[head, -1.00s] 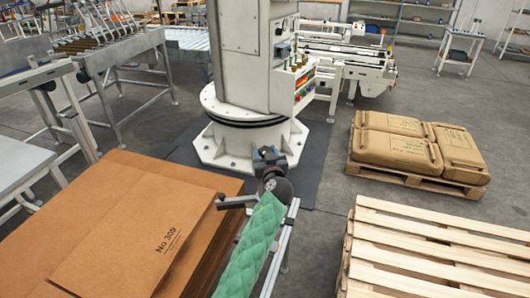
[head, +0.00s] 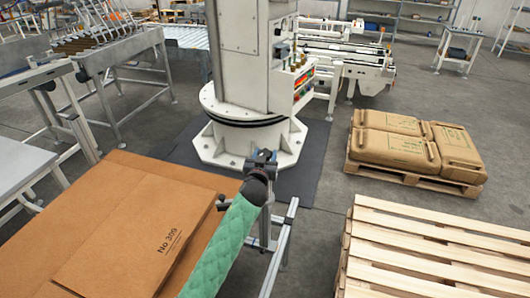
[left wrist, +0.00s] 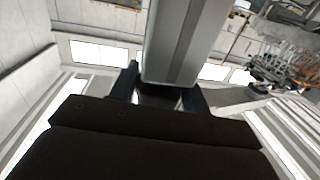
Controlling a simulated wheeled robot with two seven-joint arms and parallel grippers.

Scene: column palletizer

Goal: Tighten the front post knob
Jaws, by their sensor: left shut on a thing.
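My left gripper (head: 263,157) is at the end of my arm with the green quilted sleeve, at the centre of the head view. It is at the top of a grey front post (head: 266,222) beside the stack of brown sheets. In the left wrist view, the two dark fingers (left wrist: 161,88) stand on either side of a dark knob (left wrist: 158,96), which shows only in part. The post (left wrist: 185,38) rises pale grey just beyond it. The gripper is shut on the knob. In the head view the knob is hidden by the gripper and wrist. My right gripper is not in view.
The brown sheet stack (head: 100,215) lies left of my arm. A grey rail (head: 279,245) runs right of the post. The white palletizer column (head: 245,110) stands behind. An empty wooden pallet (head: 440,250) and a pallet of brown sacks (head: 410,145) are at right, with bare floor between.

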